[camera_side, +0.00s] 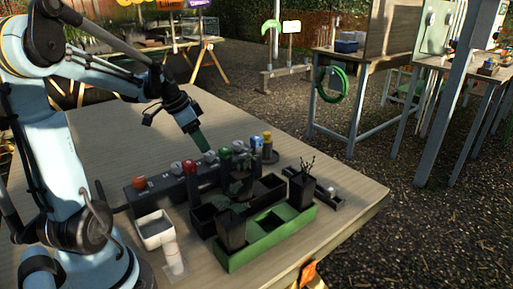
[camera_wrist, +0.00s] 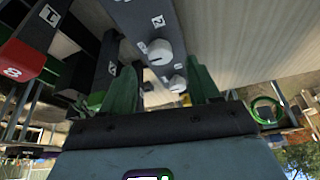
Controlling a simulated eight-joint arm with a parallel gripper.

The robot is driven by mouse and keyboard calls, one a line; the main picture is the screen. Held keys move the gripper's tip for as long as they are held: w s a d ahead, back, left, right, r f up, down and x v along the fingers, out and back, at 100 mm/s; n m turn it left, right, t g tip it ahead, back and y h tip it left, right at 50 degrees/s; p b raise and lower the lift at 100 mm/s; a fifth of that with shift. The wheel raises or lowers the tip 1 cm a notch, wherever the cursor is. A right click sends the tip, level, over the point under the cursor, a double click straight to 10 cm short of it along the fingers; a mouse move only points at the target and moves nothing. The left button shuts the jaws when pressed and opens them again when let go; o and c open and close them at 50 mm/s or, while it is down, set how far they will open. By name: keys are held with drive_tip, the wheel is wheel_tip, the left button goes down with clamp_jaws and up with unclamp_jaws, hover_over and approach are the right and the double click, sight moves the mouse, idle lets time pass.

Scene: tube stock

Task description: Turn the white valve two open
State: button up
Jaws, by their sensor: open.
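A dark valve bank runs across the table in the side view, with coloured knobs along it. In the wrist view a white round knob (camera_wrist: 160,52) sits on a dark block beside a label "2" (camera_wrist: 158,20). A second, smaller white knob (camera_wrist: 177,84) shows below it. My gripper (camera_wrist: 161,78) is open, with its green fingers apart and nothing held between them. The knobs appear beyond and between the fingertips. In the side view my gripper (camera_side: 203,143) points down just above the bank, near a white knob (camera_side: 210,157). Contact cannot be told.
A red knob (camera_side: 190,166) and an orange knob (camera_side: 138,182) are further left on the bank. A green tray (camera_side: 232,262) with dark pots stands in front. A white square container (camera_side: 155,228) is at front left. The wooden tabletop behind the bank is mostly clear.

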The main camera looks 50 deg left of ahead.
sight(208, 153)
drive_tip(key=shift+x, duration=2.2)
drive_tip(key=shift+c, duration=0.4)
drive_tip(key=c, duration=1)
